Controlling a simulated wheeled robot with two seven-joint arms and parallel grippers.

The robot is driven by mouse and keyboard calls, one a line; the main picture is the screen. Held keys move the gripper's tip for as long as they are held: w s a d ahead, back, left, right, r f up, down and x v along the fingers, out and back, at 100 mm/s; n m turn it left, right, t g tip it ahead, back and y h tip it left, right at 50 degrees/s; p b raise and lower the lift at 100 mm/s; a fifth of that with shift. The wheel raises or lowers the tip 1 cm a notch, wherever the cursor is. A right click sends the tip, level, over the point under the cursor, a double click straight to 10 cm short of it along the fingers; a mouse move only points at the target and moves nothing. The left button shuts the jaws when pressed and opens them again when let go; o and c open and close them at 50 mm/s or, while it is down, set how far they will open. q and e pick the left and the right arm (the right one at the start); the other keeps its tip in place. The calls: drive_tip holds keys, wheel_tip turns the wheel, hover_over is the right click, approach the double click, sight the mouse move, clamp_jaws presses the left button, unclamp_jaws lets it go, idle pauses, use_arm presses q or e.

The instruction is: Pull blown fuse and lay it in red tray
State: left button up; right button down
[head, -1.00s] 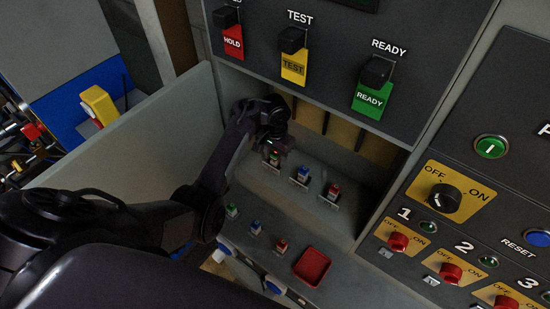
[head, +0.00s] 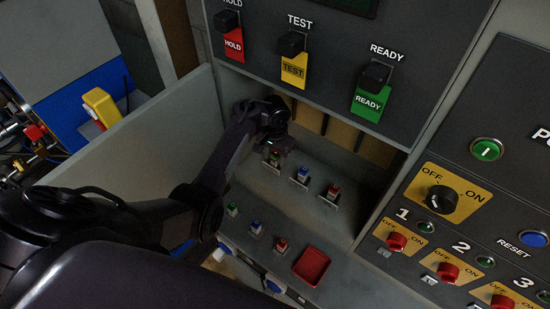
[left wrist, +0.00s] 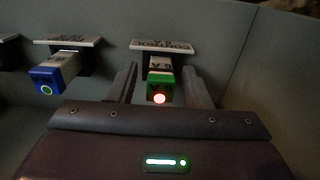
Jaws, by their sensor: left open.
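In the recess, a green fuse (head: 274,157), a blue fuse (head: 302,172) and a red fuse (head: 333,190) sit in a row of holders. My left gripper (head: 276,143) is at the green fuse. In the left wrist view the open fingers of my left gripper (left wrist: 160,88) stand on either side of the green fuse (left wrist: 160,88), which shows a glowing pinkish-red light. The blue fuse (left wrist: 46,80) shows a green ring to the left. The red tray (head: 311,266) lies on the lower ledge and looks empty. My right gripper is not in view.
On the ledge before the recess stand a second green fuse (head: 232,209), a second blue fuse (head: 255,227) and a second red fuse (head: 281,245), left of the tray. A grey side wall (head: 140,135) bounds the left. A control panel (head: 455,240) stands at the right.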

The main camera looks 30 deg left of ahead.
sight(275, 154)
use_arm(q)
drive_tip(key=shift+c, duration=0.4)
clamp_jaws()
drive_tip(key=shift+r, duration=3)
